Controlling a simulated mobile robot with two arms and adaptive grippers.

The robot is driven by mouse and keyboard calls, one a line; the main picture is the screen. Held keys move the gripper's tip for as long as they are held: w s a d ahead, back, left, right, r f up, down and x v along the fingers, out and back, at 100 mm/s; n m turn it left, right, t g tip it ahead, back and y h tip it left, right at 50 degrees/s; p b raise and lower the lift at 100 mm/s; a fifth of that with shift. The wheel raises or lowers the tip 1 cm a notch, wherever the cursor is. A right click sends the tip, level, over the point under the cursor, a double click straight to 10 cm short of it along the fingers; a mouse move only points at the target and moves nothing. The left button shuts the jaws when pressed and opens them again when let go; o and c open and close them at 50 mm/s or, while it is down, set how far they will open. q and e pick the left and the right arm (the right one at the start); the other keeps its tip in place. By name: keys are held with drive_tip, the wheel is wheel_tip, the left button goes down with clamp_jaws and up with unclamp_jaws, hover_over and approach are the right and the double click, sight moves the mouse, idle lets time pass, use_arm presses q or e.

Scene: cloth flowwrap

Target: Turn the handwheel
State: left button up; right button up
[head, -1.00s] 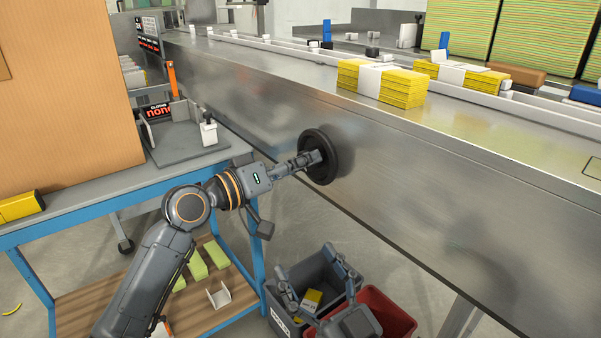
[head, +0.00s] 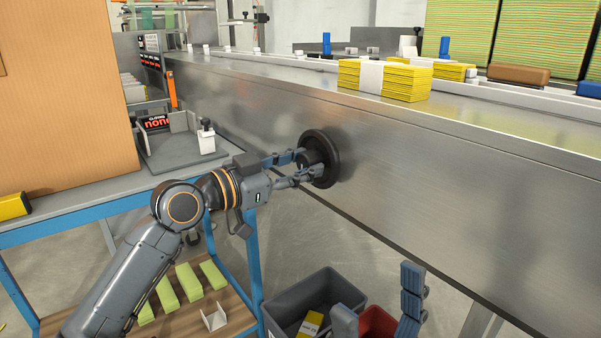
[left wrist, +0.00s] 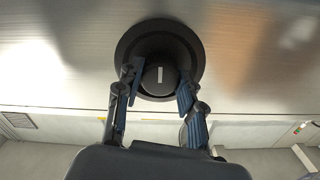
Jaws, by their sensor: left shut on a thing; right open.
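The black round handwheel (head: 330,143) is on the side panel of the steel machine (head: 420,160). In the left wrist view the handwheel (left wrist: 160,33) shows a raised hub with a short pale mark (left wrist: 160,74), which looks upright in that picture. My left gripper (head: 307,167) has its two fingers on either side of the hub and is shut on it; its fingers (left wrist: 157,85) also flank the hub in the wrist view. My right gripper (head: 378,318) is at the bottom, fingers wide apart and empty, in front of the bins.
A grey bin (head: 290,299) and a red bin (head: 378,322) stand below the machine. A blue-framed table (head: 100,205) with a large cardboard box (head: 65,100) is at left. Yellow cloth stacks (head: 405,84) lie on the machine top.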

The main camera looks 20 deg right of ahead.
use_arm(q)
drive_tip(key=m+b, duration=0.1)
drive_tip(key=m, duration=0.2)
drive_tip(key=shift+f, duration=0.2)
drive_tip(key=shift+m, duration=0.4)
drive_tip(key=o, duration=1.2)
drive_tip(key=shift+r, duration=0.1)
